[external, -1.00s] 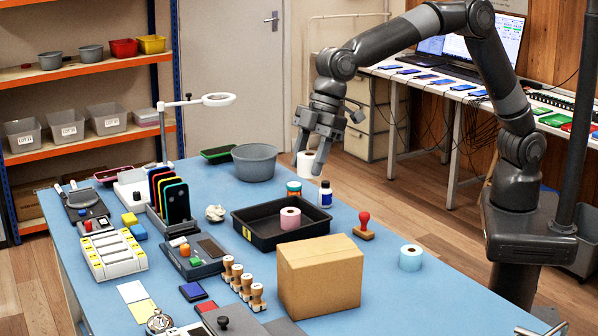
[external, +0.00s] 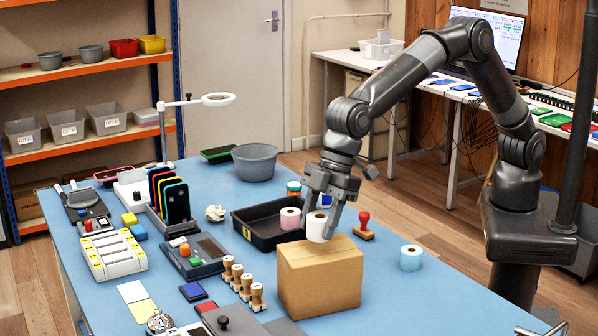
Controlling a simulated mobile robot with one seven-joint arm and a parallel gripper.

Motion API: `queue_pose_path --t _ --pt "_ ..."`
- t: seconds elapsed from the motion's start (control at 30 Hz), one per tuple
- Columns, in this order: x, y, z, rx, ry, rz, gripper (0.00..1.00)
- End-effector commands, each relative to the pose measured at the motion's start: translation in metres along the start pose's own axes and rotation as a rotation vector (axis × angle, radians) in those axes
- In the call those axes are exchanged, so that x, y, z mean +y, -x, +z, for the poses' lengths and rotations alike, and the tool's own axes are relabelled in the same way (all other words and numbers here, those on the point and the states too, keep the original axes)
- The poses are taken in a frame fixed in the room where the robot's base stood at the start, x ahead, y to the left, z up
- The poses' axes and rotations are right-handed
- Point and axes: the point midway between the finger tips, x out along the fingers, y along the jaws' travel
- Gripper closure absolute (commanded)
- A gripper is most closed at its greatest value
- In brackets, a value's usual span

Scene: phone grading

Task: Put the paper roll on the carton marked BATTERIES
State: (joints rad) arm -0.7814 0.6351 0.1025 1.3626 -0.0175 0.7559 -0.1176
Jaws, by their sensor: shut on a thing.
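The white paper roll (external: 316,228) is upright between the fingers of my gripper (external: 322,222), which is shut on it. The roll shows over the back part of the top of a brown carton (external: 320,282). I cannot tell whether its underside touches the carton or is slightly above it. The carton is closed and stands near the table's front right. No BATTERIES marking can be read on the sides that show.
A black tray (external: 262,238) with a pink roll (external: 290,219) stands behind the carton. A red-handled stamp (external: 363,228) and a light blue roll (external: 410,258) are to the right. Several wooden stamps (external: 246,287) stand left of the carton. The table's right front is clear.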

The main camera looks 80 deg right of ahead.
Motion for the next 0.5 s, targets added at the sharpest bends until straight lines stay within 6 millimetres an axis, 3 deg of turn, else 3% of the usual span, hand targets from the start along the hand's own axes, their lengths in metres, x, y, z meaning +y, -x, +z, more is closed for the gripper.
queue_pose_path --t 0.17,0.5 --pt "-0.001 -0.024 0.011 -0.002 0.001 -0.001 0.77" --pt "0.000 -0.028 0.012 -0.001 0.001 -0.001 0.77"
